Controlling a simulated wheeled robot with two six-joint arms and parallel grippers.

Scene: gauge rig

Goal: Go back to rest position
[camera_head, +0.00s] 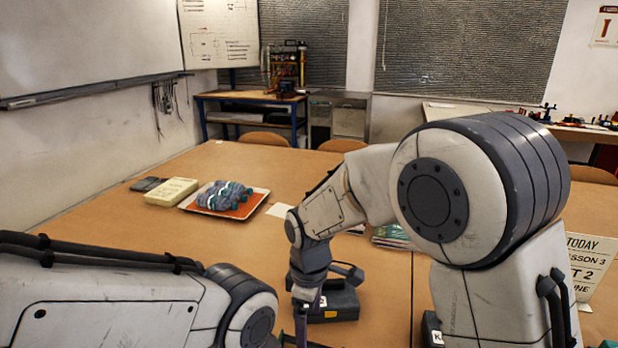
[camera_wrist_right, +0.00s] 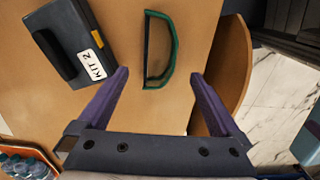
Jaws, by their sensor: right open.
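My right gripper (camera_wrist_right: 160,75) is open, with its two purple fingers wide apart and nothing gripped between them. In the head view, the right arm reaches in from the right and its wrist points down at the wooden table (camera_head: 150,225); the gripper (camera_head: 304,315) is only partly visible at the lower middle. A dark case (camera_head: 345,300) with a yellow latch is beside it; in the right wrist view the case (camera_wrist_right: 80,30) has a "KIT 2" label. My left arm comes in from the lower left, but its gripper is out of view.
A green-edged dark loop (camera_wrist_right: 172,50) lies beyond the open fingers. Another dark case (camera_head: 433,330) is partly hidden by my right arm. A card (camera_head: 592,262) stands at right.

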